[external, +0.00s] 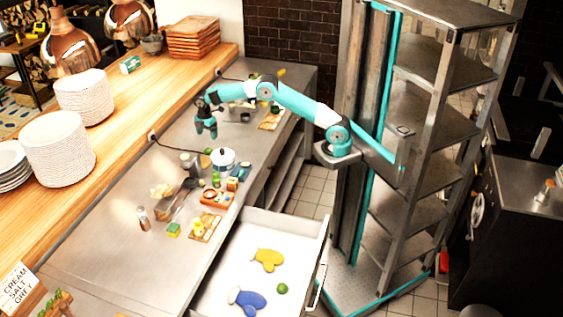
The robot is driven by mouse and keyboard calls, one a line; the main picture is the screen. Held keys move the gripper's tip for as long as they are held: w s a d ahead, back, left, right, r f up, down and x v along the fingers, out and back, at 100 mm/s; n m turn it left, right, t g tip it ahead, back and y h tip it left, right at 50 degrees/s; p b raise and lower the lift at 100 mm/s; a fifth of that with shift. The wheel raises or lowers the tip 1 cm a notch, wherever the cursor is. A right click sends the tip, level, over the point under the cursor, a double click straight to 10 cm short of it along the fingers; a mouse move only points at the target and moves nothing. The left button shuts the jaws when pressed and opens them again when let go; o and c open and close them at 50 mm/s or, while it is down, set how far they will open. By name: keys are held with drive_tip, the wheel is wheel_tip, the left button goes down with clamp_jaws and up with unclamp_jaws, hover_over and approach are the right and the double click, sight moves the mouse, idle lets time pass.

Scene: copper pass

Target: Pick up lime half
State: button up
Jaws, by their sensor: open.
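My gripper (207,131) is open and points down above the steel counter (120,262), behind the white pot. It appears empty. I cannot tell for sure which thing is the lime half. Small green items (215,181) stand just in front of the pot, and another small green thing (207,151) lies at its back left, nearer my gripper. A round green thing (282,288) lies in the open drawer. All are too small to show a cut face.
A white lidded pot (223,158), an orange tray (214,198), a wooden board (207,229) and a green-yellow block (173,229) crowd the counter. The open drawer (240,297) also holds yellow (268,259) and blue (249,299) items. Plate stacks (58,150) line the wooden ledge.

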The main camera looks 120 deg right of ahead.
sight(208, 149)
wheel_tip(208, 149, down, 5)
drive_tip(key=shift+r+p, duration=0.2)
drive_tip(key=shift+p, duration=0.15)
drive_tip(key=shift+w+d+f+p, duration=0.15)
drive_tip(key=shift+f+p, duration=0.3)
drive_tip(key=shift+f, duration=0.9)
drive_tip(key=shift+w+d+f+p, duration=0.1)
drive_tip(key=shift+f+p, duration=0.35)
drive_tip(key=shift+f, duration=0.85)
drive_tip(key=c, duration=0.7)
